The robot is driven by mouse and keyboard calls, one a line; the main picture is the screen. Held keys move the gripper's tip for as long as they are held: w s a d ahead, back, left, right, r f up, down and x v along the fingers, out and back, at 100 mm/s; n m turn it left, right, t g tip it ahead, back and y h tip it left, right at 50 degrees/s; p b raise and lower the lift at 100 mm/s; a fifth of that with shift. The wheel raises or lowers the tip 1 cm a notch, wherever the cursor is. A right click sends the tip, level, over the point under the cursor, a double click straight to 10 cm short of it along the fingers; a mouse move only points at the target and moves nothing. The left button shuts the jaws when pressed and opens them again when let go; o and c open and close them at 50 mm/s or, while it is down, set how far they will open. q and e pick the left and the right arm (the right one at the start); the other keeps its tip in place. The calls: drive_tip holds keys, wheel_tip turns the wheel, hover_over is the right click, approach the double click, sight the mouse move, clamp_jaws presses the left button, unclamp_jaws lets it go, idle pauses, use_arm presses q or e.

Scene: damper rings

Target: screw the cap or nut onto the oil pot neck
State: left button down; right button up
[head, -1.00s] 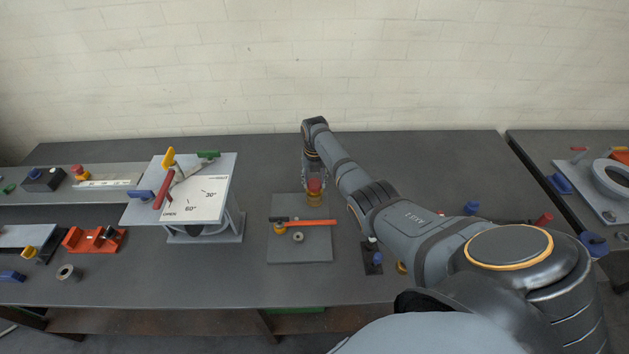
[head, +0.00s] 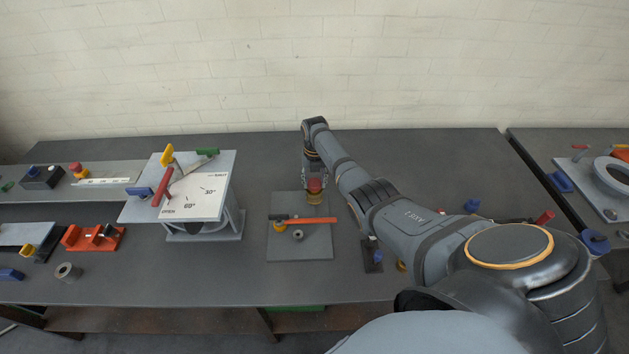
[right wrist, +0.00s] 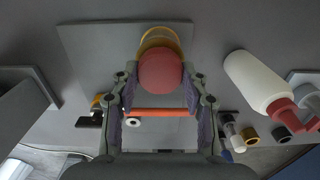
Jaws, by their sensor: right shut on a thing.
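The red cap (head: 315,185) sits over the brass-coloured oil pot neck (head: 315,197) at the back of the grey plate (head: 285,245). In the right wrist view the red cap (right wrist: 160,72) is between my right gripper's fingers, with the yellow-brass rim of the pot (right wrist: 160,38) showing behind it. My right gripper (head: 315,178) is shut on the red cap from above. Whether the cap's thread is engaged on the neck cannot be seen. My left gripper is not in view.
An orange-handled tool (head: 308,222) lies across the plate, near a small grey ring (head: 298,236). A white dial board (head: 190,195) on a stand is to the left. A white bottle with a red tip (right wrist: 258,80) shows in the right wrist view.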

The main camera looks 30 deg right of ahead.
drive_tip(key=shift+f, duration=0.3)
